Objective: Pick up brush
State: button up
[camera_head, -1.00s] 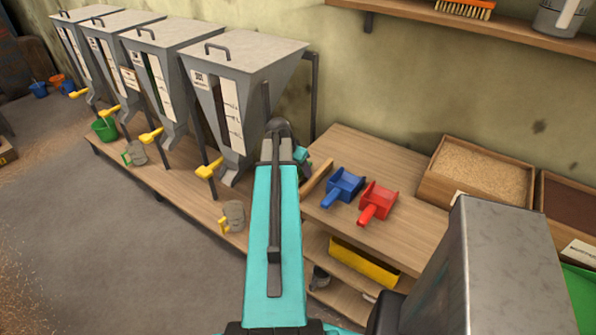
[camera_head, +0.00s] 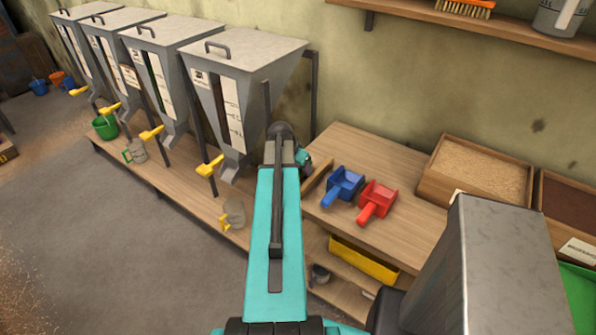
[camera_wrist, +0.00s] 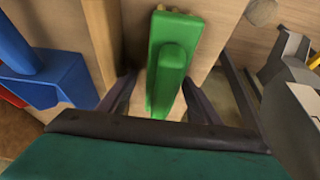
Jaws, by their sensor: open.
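A green, long-handled object (camera_wrist: 168,62) lies between the fingers of my gripper (camera_wrist: 160,88) in the wrist view. A brush with an orange back and pale bristles (camera_head: 466,8) lies on the wall shelf at the top right, far from my gripper.
Blue (camera_head: 343,187) and red (camera_head: 377,202) scoops lie on the wooden bench (camera_head: 392,165). A low wooden divider (camera_wrist: 100,40) stands left of the green object. Grey hoppers (camera_head: 235,75) line the wall at left. A grain box (camera_head: 432,185) stands at right.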

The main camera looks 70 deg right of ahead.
jog(key=shift+f, duration=0.1)
jog(key=shift+c, duration=0.5)
jog(key=c, duration=0.9)
jog(key=shift+r+b, duration=1.3)
jog(key=shift+r, duration=3.8)
jog(key=shift+w, duration=0.1)
